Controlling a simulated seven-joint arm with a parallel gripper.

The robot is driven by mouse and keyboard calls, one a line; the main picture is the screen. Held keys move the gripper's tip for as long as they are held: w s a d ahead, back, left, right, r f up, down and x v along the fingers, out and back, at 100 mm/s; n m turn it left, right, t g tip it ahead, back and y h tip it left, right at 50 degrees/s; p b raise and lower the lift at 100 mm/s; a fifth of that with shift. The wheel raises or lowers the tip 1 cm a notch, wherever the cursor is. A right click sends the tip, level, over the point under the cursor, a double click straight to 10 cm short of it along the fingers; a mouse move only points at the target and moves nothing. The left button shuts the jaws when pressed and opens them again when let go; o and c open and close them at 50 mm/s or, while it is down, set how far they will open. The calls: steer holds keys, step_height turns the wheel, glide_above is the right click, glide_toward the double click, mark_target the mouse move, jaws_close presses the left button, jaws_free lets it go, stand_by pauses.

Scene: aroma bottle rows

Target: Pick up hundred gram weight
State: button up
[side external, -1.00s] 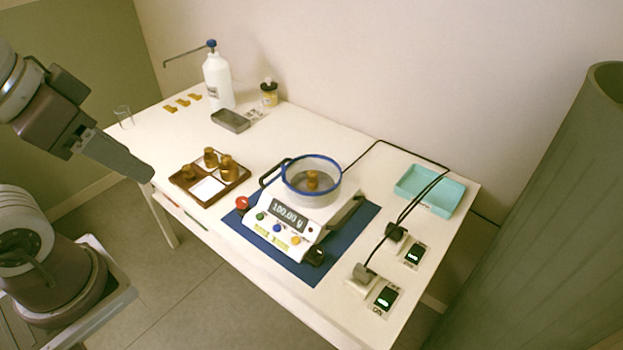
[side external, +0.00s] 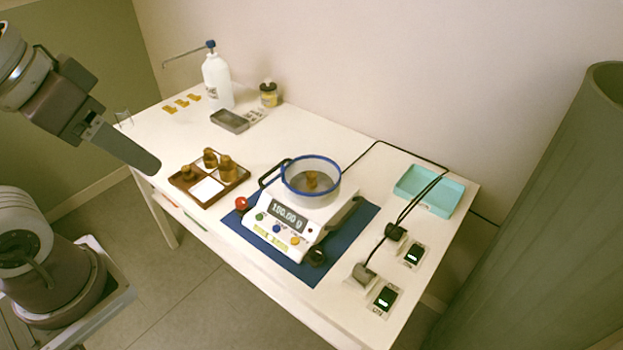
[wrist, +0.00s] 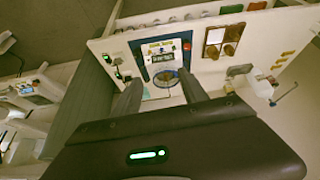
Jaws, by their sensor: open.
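The display appears to read 100.00 g. More brass weights (side external: 226,167) stand in a brown wooden tray (side external: 209,201) with a white square in it, left of the balance. My gripper (side external: 152,163) is left of that tray, above the table's left edge, and touches nothing. In the wrist view my gripper's two fingers (wrist: 158,92) are apart and empty, with the pan (wrist: 166,78) seen far off between them.
A blue mat (side external: 354,228) lies under the balance. Behind the wooden tray are a grey tray (side external: 230,121), a white pump bottle (side external: 217,80) and a small jar (side external: 268,95).

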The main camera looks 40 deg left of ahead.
steer(key=w+r+n+g, duration=0.2)
steer(key=w+n, duration=0.3)
steer(key=w, duration=0.5)
steer(key=n+g, duration=0.3)
steer(key=n, duration=1.2)
glide_above(311, 173)
steer(key=f, duration=1.7)
steer(key=s+f, duration=0.1)
steer(key=f, duration=0.8)
steer(key=shift+a, duration=0.3)
steer(key=f, duration=0.4)
steer(key=w+f, duration=0.1)
steer(key=f, duration=0.1)
steer(key=shift+d+f, duration=0.25)
steer(key=shift+f, duration=0.1)
steer(key=shift+c, duration=0.4)
